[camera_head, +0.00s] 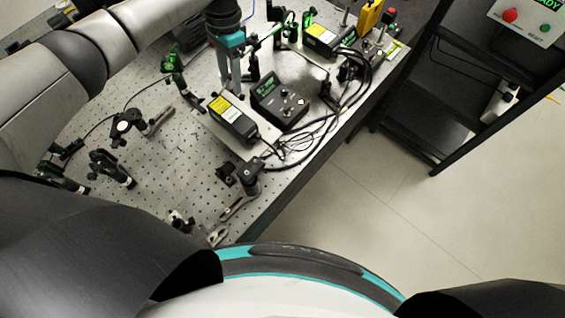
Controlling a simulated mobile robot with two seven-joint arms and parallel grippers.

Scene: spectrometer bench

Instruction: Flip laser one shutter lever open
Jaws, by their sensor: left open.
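Two black laser boxes with yellow and white labels are on the bench. The nearer laser box (232,119) sits on a light plate near the middle of the bench. The farther laser box (326,40) is near the back right. I cannot tell which one is laser one, and no shutter lever can be made out clearly. My left gripper (231,87) points down, its fingers apart with nothing seen between them. In the picture it is just above the nearer laser box, left of the controller; its height is unclear. My right gripper is out of view.
A black controller box (280,101) with knobs stands right of the nearer laser. Loose black cables (325,128) run along the bench's right side. Several optic mounts stand around the perforated bench (180,160). A dark rack (437,165) stands right, beyond open floor.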

